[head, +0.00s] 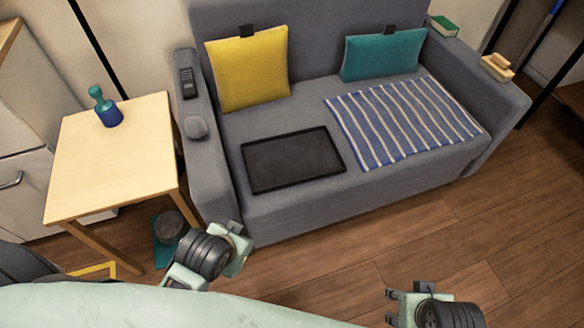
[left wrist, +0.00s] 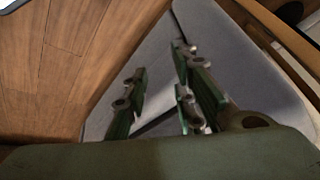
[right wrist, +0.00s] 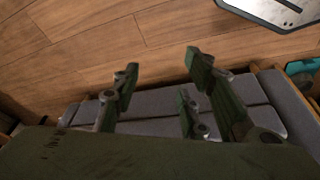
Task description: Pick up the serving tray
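The serving tray (head: 292,161) is a flat, dark rectangle with a low rim. It lies on the left part of the grey sofa seat in the head view, with nothing on it. My left gripper (head: 238,240) is in front of the sofa's left front corner, apart from the tray. Its fingers are parted and empty in the left wrist view (left wrist: 160,78). My right gripper (head: 390,306) is over the floor in front of the sofa, well away from the tray. Its fingers are parted and empty in the right wrist view (right wrist: 160,75).
The sofa (head: 330,208) holds a yellow cushion (head: 248,72), a teal cushion (head: 382,55) and a striped blanket (head: 400,122) right of the tray. A remote (head: 187,83) lies on its left arm. A wooden side table (head: 110,165) stands left. The wooden floor in front is clear.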

